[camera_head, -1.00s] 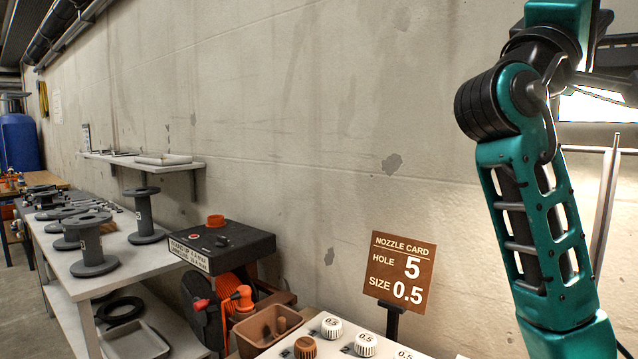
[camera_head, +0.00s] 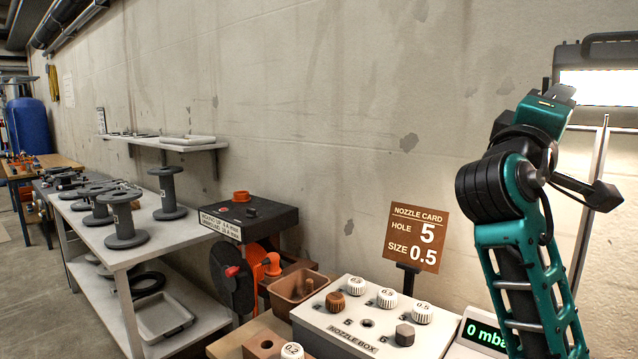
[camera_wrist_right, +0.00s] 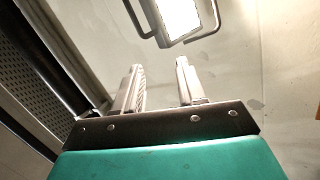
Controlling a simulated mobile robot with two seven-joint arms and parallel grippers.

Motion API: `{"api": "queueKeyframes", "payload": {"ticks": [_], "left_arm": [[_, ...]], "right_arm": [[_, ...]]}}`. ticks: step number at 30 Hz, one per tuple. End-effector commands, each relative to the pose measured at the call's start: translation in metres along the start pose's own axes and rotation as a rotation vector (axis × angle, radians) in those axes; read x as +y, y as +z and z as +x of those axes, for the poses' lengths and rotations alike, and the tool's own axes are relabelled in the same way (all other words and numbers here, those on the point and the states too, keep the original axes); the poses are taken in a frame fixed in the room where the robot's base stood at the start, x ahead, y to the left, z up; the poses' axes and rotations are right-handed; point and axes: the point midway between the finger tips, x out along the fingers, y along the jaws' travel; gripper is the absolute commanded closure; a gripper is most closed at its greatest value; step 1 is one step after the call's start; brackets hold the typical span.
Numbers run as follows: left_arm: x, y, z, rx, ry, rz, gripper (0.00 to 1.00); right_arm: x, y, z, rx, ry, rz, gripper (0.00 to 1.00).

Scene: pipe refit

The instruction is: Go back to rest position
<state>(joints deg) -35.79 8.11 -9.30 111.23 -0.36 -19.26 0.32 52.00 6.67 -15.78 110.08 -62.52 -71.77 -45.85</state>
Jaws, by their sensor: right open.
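My right arm (camera_head: 525,240) rises at the right of the head view, its teal links bent at a dark joint. In the right wrist view my right gripper (camera_wrist_right: 162,86) is open, its two pale fingers apart with nothing between them. A lit lamp (camera_wrist_right: 178,18) shows beyond the fingertips. The fingers cannot be made out in the head view. My left gripper is in neither view.
A nozzle box (camera_head: 343,336) with several nozzles stands low in front, below a brown nozzle card (camera_head: 416,238). A pressure display (camera_head: 486,332) is close to my right arm. A grey bench (camera_head: 185,236) with spools stands left.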

Motion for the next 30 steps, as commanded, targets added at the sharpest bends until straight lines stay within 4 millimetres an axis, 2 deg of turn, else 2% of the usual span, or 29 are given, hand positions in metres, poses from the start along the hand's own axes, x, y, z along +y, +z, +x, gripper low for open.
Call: {"api": "queueKeyframes", "payload": {"ticks": [1,6,9,11,15,18,21,25,30], "left_arm": [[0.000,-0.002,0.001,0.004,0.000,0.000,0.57],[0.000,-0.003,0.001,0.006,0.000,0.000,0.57],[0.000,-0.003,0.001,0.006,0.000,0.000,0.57],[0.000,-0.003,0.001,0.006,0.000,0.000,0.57],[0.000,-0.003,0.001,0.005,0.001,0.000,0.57],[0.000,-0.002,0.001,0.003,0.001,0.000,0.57],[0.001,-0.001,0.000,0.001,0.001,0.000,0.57],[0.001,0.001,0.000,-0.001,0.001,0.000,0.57],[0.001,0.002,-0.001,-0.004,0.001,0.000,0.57]], "right_arm": [[-0.034,0.004,-0.009,0.022,-0.077,0.017,0.60],[-0.141,0.026,-0.051,0.068,-0.365,0.108,0.60],[-0.198,0.046,-0.086,0.066,-0.542,0.159,0.60],[-0.228,0.061,-0.111,0.054,-0.649,0.190,0.60],[-0.286,0.100,-0.174,-0.003,-0.896,0.253,0.60],[-0.316,0.131,-0.223,-0.069,-1.067,0.292,0.60],[-0.336,0.164,-0.275,-0.154,-1.231,0.324,0.60],[-0.345,0.203,-0.335,-0.278,-1.413,0.354,0.60],[-0.341,0.243,-0.397,-0.434,-1.589,0.375,0.60]]}}
